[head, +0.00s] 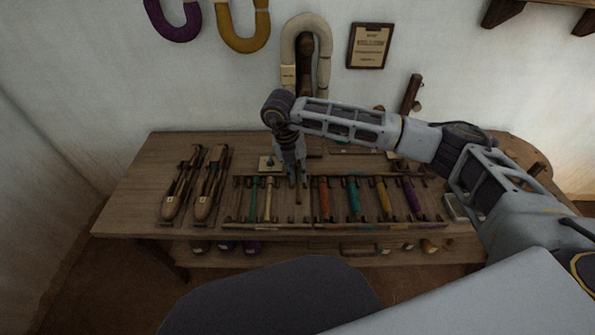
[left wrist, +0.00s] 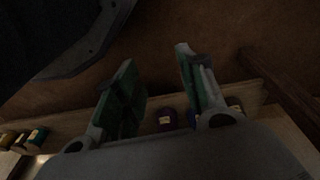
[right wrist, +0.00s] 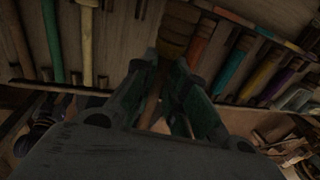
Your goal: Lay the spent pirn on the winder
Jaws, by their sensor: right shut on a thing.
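My right gripper (head: 291,178) is over the middle of the bench, pointing down beside the pirn rack (head: 285,222). In the right wrist view its fingers (right wrist: 170,85) are shut on a bare wooden pirn (right wrist: 178,32), whose thick brown, banded end sticks out past the fingertips. The pirn is mostly hidden by the gripper in the head view. I cannot clearly pick out the winder; a wooden post (head: 411,94) and a round wooden part (head: 528,153) stand at the right, partly behind my arm. My left gripper (left wrist: 162,85) is open and empty, seen only in its wrist view.
The rack holds several coloured pirns, including green (head: 253,199), red (head: 323,199), teal (head: 354,197) and purple (head: 412,196). Two wooden shuttles (head: 181,185) lie left of it. The bench's left end (head: 135,205) is clear. Yarn hanks hang on the wall.

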